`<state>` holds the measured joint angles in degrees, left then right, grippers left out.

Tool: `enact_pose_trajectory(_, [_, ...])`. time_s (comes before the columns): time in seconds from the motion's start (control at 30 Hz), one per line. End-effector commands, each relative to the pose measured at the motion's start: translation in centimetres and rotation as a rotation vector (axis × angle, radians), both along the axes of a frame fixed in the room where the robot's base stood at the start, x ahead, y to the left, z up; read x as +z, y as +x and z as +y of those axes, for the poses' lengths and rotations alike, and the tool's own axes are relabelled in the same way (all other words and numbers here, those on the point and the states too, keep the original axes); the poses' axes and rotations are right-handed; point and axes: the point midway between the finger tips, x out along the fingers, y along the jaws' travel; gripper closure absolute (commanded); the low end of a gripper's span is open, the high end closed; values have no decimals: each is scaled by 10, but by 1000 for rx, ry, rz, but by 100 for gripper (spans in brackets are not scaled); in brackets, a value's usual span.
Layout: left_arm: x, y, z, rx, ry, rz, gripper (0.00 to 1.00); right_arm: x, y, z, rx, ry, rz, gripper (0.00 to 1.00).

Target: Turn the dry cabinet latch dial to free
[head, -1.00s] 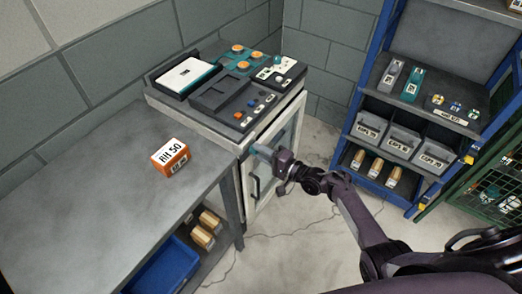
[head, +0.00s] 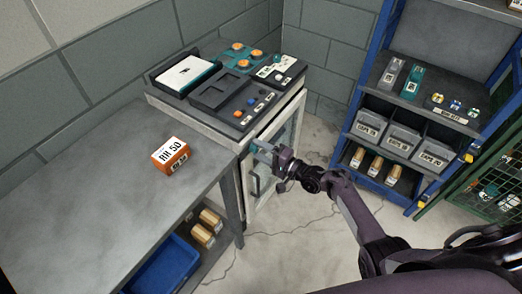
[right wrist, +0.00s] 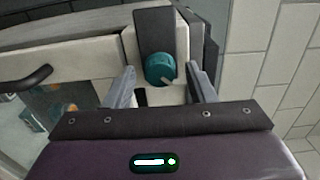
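The dry cabinet (head: 240,178) stands beside the bench end, with a white-framed glass door and a dark handle (right wrist: 28,78). Its latch dial (right wrist: 160,69) is a round teal knob on a dark plate, with a pale mark at its lower right. My right gripper (right wrist: 160,72) is open, with one finger on each side of the dial in the right wrist view. I see gaps between the fingers and the knob. In the head view my right gripper (head: 262,152) is at the cabinet front and hides the dial. My left gripper is not in view.
Trays with buttons and parts (head: 225,90) lie on the cabinet top. An orange box (head: 171,154) sits on the grey bench (head: 90,185). A blue rack (head: 362,100) with bins stands at the right. Floor between cabinet and rack is mostly clear.

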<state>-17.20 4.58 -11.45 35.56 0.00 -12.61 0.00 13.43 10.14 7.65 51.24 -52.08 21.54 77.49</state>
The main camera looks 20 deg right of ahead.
Motion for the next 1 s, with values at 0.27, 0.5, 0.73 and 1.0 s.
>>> enact_pose_trajectory(0.27, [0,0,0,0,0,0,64,-1,-8,-6,-1,-1,2,50])
enact_pose_trajectory(0.5, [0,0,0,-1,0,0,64,-2,-40,-31,-1,-2,1,50])
enact_pose_trajectory(0.73, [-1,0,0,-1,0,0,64,-1,-60,-46,0,-1,0,50])
enact_pose_trajectory(1.0, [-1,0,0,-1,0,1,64,0,-61,-48,0,0,0,50])
